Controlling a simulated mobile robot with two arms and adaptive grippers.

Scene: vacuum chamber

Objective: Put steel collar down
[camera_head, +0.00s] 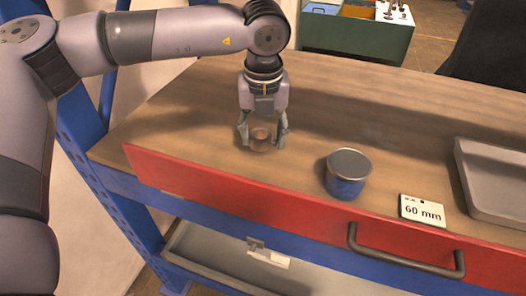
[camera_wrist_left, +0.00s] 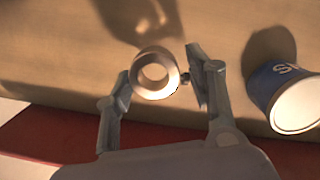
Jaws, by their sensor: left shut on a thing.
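The steel collar (camera_head: 260,141) is a small, short ring with a brownish sheen, between the fingers of my left gripper (camera_head: 262,134). The gripper points down over the wooden bench top, near its left front part, and is shut on the collar. In the left wrist view the collar (camera_wrist_left: 153,93) shows its round hole, with a finger on either side. I cannot tell whether its underside touches the wood. My right gripper is not in view.
A blue tin with a grey lid (camera_head: 347,178) stands right of the gripper; it also shows in the left wrist view (camera_wrist_left: 275,80). A "60 mm" card (camera_head: 422,211) and a grey tray (camera_head: 468,188) lie further right. The bench (camera_head: 200,95) is clear behind the collar. A red drawer front (camera_head: 215,190) runs along the front.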

